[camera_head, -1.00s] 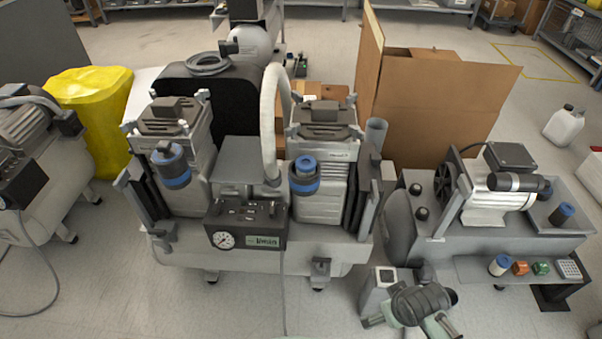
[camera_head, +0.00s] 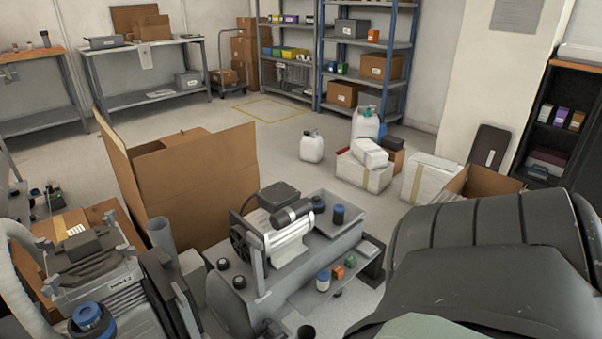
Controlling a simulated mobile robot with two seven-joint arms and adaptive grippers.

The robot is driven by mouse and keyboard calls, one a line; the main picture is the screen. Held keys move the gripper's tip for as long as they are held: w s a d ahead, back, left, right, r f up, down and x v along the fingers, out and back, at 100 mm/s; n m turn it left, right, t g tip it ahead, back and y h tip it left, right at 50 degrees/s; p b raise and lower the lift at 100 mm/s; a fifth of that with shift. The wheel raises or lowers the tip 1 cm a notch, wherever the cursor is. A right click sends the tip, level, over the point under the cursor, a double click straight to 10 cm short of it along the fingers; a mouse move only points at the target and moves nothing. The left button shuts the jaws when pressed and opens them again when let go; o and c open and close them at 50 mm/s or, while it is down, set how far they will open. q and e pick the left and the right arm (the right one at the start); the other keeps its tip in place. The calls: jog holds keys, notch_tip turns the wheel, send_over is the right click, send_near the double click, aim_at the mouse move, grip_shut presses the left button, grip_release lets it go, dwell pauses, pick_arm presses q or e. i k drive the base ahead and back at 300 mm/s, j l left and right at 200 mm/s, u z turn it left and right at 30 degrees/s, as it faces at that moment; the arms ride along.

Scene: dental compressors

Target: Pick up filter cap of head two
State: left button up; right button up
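A compressor head (camera_head: 92,262) with a dark finned top stands at the lower left. A filter cap (camera_head: 92,319) with a blue ring sits on its front, cut by the bottom edge. The other head of this compressor is out of view. A large dark, rounded part of my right arm fills the lower right, close to the camera. No fingertips of my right gripper show. My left gripper is not in view.
An open cardboard box (camera_head: 190,185) stands behind. White jugs, boxes and shelves lie further back, with clear floor between.

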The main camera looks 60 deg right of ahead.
aim_at(319, 204)
jog(key=z, duration=1.95)
jog(key=k+j+u, duration=0.1)
jog(key=u, duration=1.35)
jog(key=l+u, duration=0.1)
jog(key=l, duration=0.7)
jog(key=l+u, duration=0.1)
jog(key=l, duration=0.7)
jog(key=k+l+u, duration=0.1)
jog(key=l, duration=0.7)
